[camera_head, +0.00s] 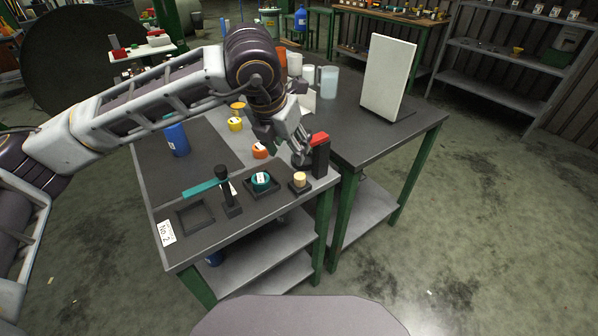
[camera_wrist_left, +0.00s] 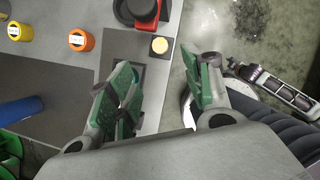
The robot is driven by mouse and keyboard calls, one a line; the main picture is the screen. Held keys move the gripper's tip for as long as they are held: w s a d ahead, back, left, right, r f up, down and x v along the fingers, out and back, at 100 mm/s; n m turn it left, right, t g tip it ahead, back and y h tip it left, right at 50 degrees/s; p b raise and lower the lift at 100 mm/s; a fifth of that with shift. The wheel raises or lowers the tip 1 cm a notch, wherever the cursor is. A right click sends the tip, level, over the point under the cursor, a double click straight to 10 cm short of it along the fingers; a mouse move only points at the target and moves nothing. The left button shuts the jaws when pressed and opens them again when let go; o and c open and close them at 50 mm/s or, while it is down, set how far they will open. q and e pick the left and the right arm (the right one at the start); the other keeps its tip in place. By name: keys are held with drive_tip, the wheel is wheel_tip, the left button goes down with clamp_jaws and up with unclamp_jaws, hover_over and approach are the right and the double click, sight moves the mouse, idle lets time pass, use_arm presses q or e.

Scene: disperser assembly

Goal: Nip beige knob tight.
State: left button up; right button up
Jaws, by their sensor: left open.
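The beige knob (camera_head: 299,179) stands upright in a small dark square holder near the table's front edge. In the left wrist view the knob (camera_wrist_left: 159,45) shows from above, ahead of the fingers and between their lines. My left gripper (camera_head: 297,150) hangs above and just behind the knob in the head view. In the left wrist view the gripper (camera_wrist_left: 163,85) is open, its green-padded fingers wide apart with nothing between them. The knob is apart from both fingers. My right gripper does not show.
A black post with a red top (camera_head: 320,155) stands close beside the knob. A teal ring part (camera_head: 261,182) in a holder and a black upright tool (camera_head: 225,190) stand left of it. An orange cup (camera_head: 260,151) is behind. A white panel (camera_head: 388,75) stands on the adjoining table.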

sight(300, 176)
use_arm(q)
drive_tip(key=shift+w+f, duration=0.1)
drive_tip(key=x, duration=1.2)
drive_tip(key=shift+b, duration=0.35)
drive_tip(key=shift+x, duration=0.8)
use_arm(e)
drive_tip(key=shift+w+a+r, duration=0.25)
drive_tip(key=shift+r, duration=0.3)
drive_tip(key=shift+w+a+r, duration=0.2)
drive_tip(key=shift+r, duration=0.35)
use_arm(q)
drive_tip(key=c, duration=1)
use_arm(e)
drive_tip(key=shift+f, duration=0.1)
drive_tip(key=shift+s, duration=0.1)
